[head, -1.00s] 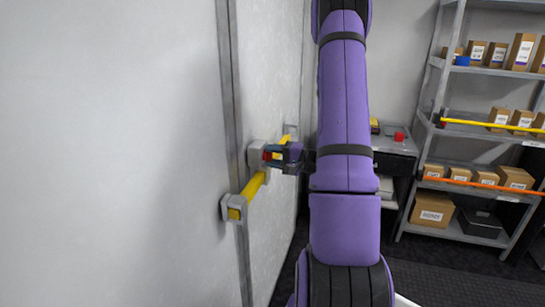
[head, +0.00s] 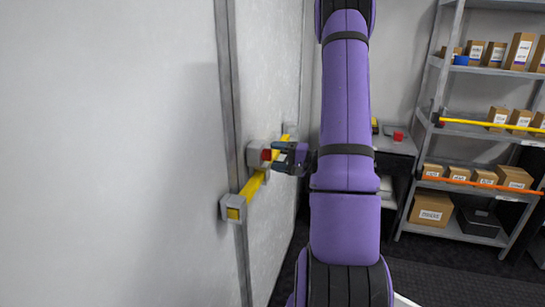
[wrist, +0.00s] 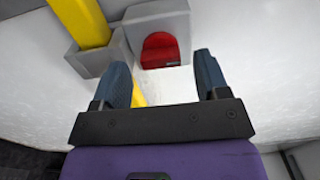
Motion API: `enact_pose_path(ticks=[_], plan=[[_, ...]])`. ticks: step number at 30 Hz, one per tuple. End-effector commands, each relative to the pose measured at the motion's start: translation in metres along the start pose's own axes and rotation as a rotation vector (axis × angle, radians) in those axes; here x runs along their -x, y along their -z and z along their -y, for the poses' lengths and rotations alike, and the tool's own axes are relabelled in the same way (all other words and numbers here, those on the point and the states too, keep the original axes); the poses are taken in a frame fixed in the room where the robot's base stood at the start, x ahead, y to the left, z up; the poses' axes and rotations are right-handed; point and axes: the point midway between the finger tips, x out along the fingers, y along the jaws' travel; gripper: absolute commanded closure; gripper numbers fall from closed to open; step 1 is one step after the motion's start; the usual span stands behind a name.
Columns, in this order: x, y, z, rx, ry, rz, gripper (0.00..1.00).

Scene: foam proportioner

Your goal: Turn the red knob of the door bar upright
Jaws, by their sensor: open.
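The red knob (head: 266,155) sits on a grey housing (head: 255,151) on the pale door. In the wrist view the red knob (wrist: 160,49) lies just beyond my fingertips, roughly midway between them, with a visible gap. Its turn angle is hard to judge. The yellow door bar (head: 254,185) runs past the housing through grey brackets; it also shows in the wrist view (wrist: 82,22), beyond my left finger. My gripper (head: 279,156) is open and empty, just right of the knob; its fingers also show in the wrist view (wrist: 164,72).
The pale wall and door fill the left side, with a grey vertical edge strip (head: 230,100). Behind my arm stands a dark cabinet (head: 397,160) with a small red item on top. Grey shelves (head: 485,145) with cardboard boxes are at the right. Dark floor lies between.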

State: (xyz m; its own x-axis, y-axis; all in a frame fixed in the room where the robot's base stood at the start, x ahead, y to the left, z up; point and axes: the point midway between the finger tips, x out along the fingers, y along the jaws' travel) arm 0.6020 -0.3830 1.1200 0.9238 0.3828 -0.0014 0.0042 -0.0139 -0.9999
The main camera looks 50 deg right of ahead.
Motion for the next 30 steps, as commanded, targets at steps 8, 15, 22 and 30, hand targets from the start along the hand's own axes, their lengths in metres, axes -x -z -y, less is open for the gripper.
enact_pose_path(ticks=[8, 15, 22, 30], plan=[[0.054, 0.001, 0.000, 0.000, -0.001, -0.005, 0.32], [0.083, 0.000, 0.000, 0.000, 0.000, -0.003, 0.32], [0.089, 0.000, 0.000, 0.000, 0.000, -0.001, 0.32], [0.089, 0.000, 0.000, 0.000, 0.000, -0.001, 0.32]])
